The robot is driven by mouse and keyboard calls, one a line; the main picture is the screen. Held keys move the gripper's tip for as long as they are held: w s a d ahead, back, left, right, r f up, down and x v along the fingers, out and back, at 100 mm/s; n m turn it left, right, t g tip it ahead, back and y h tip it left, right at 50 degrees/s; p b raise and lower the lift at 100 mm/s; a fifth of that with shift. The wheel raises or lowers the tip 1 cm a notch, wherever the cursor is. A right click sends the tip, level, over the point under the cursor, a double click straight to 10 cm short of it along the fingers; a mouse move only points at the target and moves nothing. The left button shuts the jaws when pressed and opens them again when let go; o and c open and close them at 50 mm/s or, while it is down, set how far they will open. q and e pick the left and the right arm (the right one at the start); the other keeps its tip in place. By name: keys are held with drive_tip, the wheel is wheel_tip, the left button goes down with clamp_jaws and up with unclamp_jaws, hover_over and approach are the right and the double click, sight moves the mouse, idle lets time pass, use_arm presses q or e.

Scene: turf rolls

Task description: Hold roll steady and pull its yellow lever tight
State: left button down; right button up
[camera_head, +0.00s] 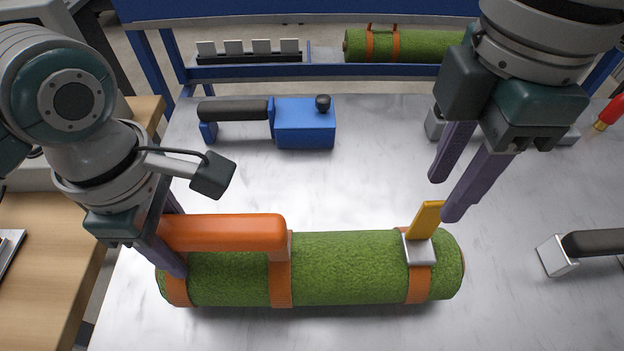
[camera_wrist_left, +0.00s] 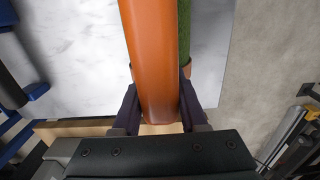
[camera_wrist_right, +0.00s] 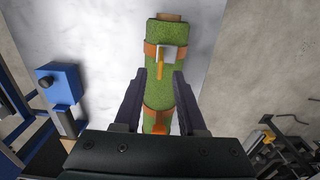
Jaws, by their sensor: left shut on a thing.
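A green turf roll (camera_head: 350,268) lies across the front of the table, with orange straps around it and an orange handle (camera_head: 228,232) over its left part. A yellow lever (camera_head: 426,219) stands up, tilted, from a silver buckle (camera_head: 419,250) on the right strap. My left gripper (camera_head: 178,240) is shut on the orange handle at its left end; the left wrist view shows the handle (camera_wrist_left: 150,60) between the fingers. My right gripper (camera_head: 446,198) is open and empty, above and just behind the lever. The right wrist view shows the lever (camera_wrist_right: 160,68) ahead, between the finger lines.
A blue tool with a black handle (camera_head: 303,122) lies at the table's back left. Another black-handled tool (camera_head: 590,245) lies at the right edge. A second turf roll (camera_head: 430,45) is on a shelf behind. The table's middle is clear.

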sight(438, 202)
wheel_tip(438, 202, down, 6)
drive_tip(key=shift+r, duration=0.1)
clamp_jaws()
idle(0.4)
idle(1.1)
